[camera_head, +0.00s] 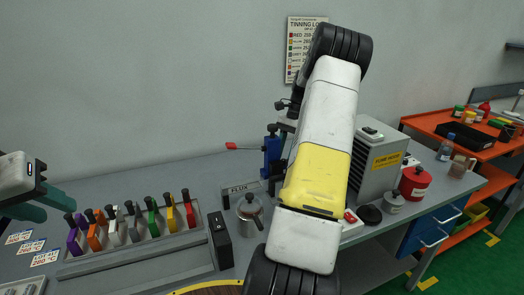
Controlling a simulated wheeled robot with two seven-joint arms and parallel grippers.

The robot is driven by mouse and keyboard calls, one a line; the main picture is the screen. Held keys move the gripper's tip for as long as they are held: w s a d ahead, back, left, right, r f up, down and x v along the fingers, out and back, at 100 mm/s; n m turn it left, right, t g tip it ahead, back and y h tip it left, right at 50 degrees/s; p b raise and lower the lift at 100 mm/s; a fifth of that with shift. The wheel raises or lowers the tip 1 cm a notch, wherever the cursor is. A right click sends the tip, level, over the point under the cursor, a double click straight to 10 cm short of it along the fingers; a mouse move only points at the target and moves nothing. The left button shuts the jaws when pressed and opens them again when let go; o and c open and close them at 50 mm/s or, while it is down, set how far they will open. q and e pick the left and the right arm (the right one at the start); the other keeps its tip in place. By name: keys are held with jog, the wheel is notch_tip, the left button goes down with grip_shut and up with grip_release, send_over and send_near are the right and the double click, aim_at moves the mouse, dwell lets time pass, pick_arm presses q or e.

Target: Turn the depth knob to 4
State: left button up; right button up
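No knob can be read as the depth knob, and no number 4 is legible. A blue device (271,158) with black knob-like parts stands behind the middle of the bench, partly hidden by my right arm. A red-tipped lever (232,146) sticks out to its left. My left gripper (56,207), with teal fingers, is at the far left edge, above the bench and left of the coloured-handled tools. Its finger gap is not clear. My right arm, white and yellow, crosses the centre and hides much of the device; its gripper is not visible.
A rack (140,250) holds several tools with coloured handles. A metal pot (250,213), a FLUX holder (240,190) and a black box (220,240) stand near the centre. A grey FUME HOOD unit (385,155) and a red canister (414,183) stand right of my arm.

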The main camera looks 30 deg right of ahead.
jog(key=v, duration=0.7)
jog(key=shift+d+r, duration=0.15)
jog(key=shift+r, duration=0.2)
jog(key=a+f+m+t, duration=0.1)
jog(key=f, duration=0.1)
jog(key=s+a+f+m, duration=0.1)
jog(key=f+m, duration=0.1)
jog(key=a+f+m+t, duration=0.1)
jog(key=f, duration=0.2)
jog(key=shift+s+f+t, duration=0.15)
jog(key=shift+s+t, duration=0.15)
jog(key=shift+s, duration=0.05)
grip_shut()
